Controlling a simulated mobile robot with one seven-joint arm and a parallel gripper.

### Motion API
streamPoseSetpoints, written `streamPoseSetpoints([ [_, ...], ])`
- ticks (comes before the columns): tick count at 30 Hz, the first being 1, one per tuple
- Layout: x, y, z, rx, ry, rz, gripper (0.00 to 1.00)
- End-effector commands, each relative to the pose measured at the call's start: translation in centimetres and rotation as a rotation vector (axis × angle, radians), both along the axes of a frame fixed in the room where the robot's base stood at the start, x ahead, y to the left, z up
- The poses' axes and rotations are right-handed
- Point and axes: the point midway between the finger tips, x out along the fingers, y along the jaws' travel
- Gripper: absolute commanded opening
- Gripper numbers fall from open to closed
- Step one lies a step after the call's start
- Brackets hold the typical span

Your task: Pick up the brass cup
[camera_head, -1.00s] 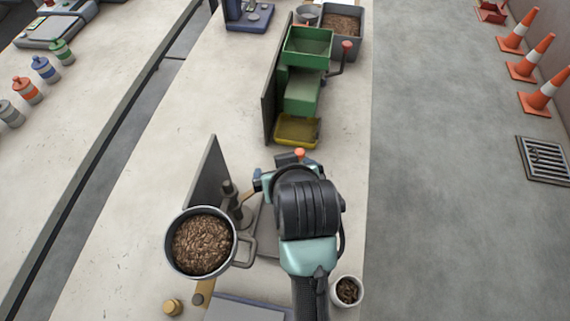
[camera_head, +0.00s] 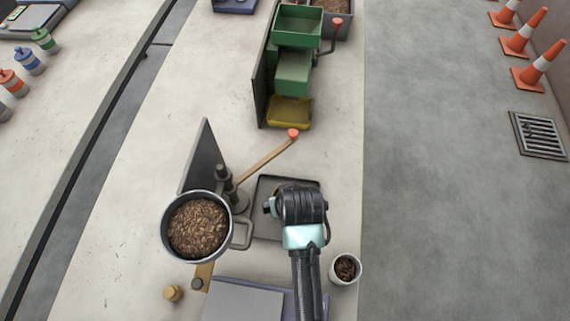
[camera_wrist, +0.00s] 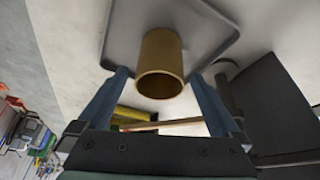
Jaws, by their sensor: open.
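The brass cup (camera_wrist: 160,62) is a plain gold-brown cylinder on the grey tray (camera_wrist: 205,25) in the wrist view, its dark open mouth towards the camera. My gripper (camera_wrist: 158,78) is open, with one blue-grey finger to each side of the cup in that view. I see no finger clearly touching it. In the head view the tray (camera_head: 267,184) lies beside the pot of pellets, and my dark wrist covers part of it. The cup is hidden there behind my wrist.
A pot of brown pellets (camera_head: 198,228) stands left of my wrist, its handle close by. An arm with an orange knob (camera_head: 293,134) reaches over the bench beyond. A small white cup (camera_head: 345,268) stands at right. A green hopper (camera_head: 298,25) is farther back.

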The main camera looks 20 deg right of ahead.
Motion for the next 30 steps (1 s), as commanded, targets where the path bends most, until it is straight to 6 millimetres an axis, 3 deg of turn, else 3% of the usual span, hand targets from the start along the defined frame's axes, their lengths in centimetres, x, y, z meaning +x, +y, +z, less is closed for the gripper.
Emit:
streamPoseSetpoints([
  [9, 1.0, -0.2, -3.5, 0.000, 0.001, 0.000, 1.00],
  [19, 1.2, -0.3, -3.9, 0.000, -0.001, 0.000, 0.98],
  [30, 1.1, -0.2, -3.9, 0.000, 0.000, 0.000, 0.32],
])
